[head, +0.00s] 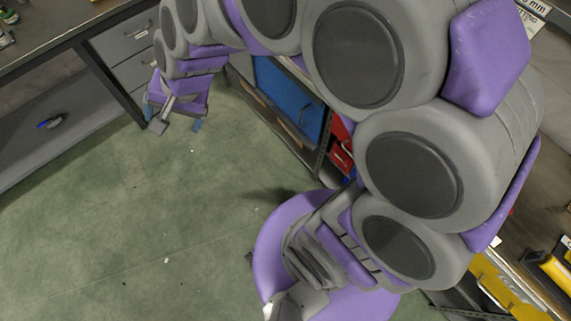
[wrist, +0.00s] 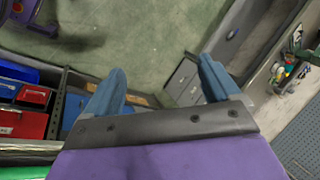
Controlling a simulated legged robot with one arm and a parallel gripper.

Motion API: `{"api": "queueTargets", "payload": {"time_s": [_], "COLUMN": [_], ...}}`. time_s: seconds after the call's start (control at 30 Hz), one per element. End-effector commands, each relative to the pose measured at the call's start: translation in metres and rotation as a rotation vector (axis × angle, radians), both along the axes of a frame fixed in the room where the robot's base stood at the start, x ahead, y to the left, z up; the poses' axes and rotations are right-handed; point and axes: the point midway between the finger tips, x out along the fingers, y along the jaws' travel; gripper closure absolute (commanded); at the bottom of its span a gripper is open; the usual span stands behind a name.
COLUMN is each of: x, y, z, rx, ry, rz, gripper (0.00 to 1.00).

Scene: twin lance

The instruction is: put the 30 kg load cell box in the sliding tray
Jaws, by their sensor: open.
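My gripper (head: 178,124) hangs at the end of my arm in the upper left of the head view, above the green floor and in front of the drawers. Its two blue fingers are spread apart in the wrist view (wrist: 161,72), with only floor and cabinet fronts showing between them. Nothing is held. I cannot pick out the 30 kg load cell box or the sliding tray in either view. My arm covers much of the right side of the head view.
A blue bin (head: 288,98) and red boxes (wrist: 22,118) sit on low shelving. Grey drawers (head: 125,42) stand under a workbench at upper left. A yellow-and-black item (head: 548,268) lies at lower right. The green floor (head: 120,210) is mostly clear.

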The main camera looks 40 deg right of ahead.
Motion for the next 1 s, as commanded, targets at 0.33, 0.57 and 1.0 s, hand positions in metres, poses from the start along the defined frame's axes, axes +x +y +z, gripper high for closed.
{"api": "queueTargets", "payload": {"time_s": [0.33, 0.57, 1.0], "x": [-0.189, -0.230, -0.230], "y": [-0.092, -0.114, -0.114], "z": [-0.011, -0.011, -0.011], "rx": [-0.351, -0.394, -0.394], "ry": [0.245, 0.327, 0.328], "rz": [0.572, 0.682, 0.685], "gripper": [0.10, 0.10, 0.21]}}
